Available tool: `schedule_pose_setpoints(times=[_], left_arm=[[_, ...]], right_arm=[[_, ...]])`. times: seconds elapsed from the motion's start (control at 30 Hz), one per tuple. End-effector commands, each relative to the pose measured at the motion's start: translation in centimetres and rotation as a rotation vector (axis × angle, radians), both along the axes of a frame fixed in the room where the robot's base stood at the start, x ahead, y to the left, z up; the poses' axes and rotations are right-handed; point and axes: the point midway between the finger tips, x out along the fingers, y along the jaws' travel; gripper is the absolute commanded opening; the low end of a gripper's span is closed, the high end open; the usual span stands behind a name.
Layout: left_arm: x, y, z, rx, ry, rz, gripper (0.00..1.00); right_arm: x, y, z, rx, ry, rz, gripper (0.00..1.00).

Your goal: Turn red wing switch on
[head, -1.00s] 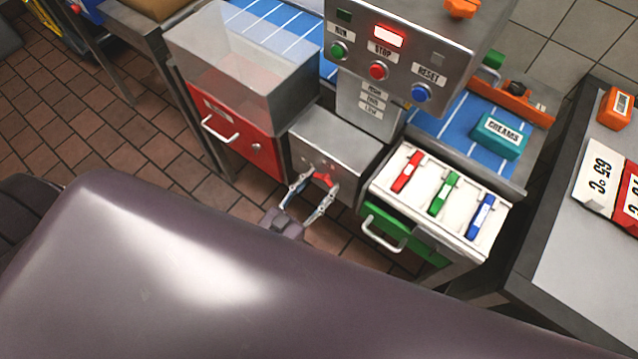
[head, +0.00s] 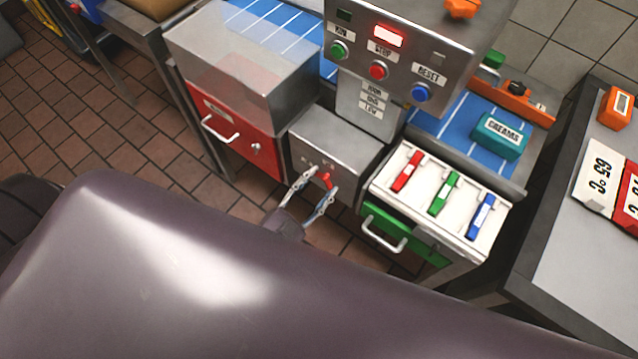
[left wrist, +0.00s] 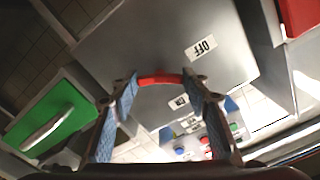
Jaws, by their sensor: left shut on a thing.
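The red wing switch (head: 327,181) is on the front face of a grey metal box (head: 340,137) in the head view. In the left wrist view the red switch (left wrist: 160,79) spans the space between my fingertips. My left gripper (head: 319,184) is shut on the switch, with one finger at each end; its two blue-grey fingers (left wrist: 159,84) fill the lower middle of the wrist view. An OFF label (left wrist: 202,47) is on the box face beside the switch. A second label (left wrist: 179,101) is partly hidden by a finger. My right gripper is not in view.
A red drawer (head: 240,140) is left of the box. A green drawer (head: 400,235) is to the right, under a white panel (head: 425,207) with red, green and blue switches. Above stands a control panel with RUN, STOP and RESET buttons (head: 378,70). Tiled floor is left.

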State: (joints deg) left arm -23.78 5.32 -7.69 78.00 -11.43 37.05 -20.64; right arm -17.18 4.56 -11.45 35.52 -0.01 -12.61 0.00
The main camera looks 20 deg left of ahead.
Motion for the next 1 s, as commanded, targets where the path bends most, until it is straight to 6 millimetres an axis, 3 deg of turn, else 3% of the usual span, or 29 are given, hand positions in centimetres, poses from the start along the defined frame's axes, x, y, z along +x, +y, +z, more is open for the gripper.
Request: schedule_pose_setpoints(times=[1.0], left_arm=[[0.0, 0.0, -0.2, 0.859, -0.245, 0.000, 0.19]], right_arm=[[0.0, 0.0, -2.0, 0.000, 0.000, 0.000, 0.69]])
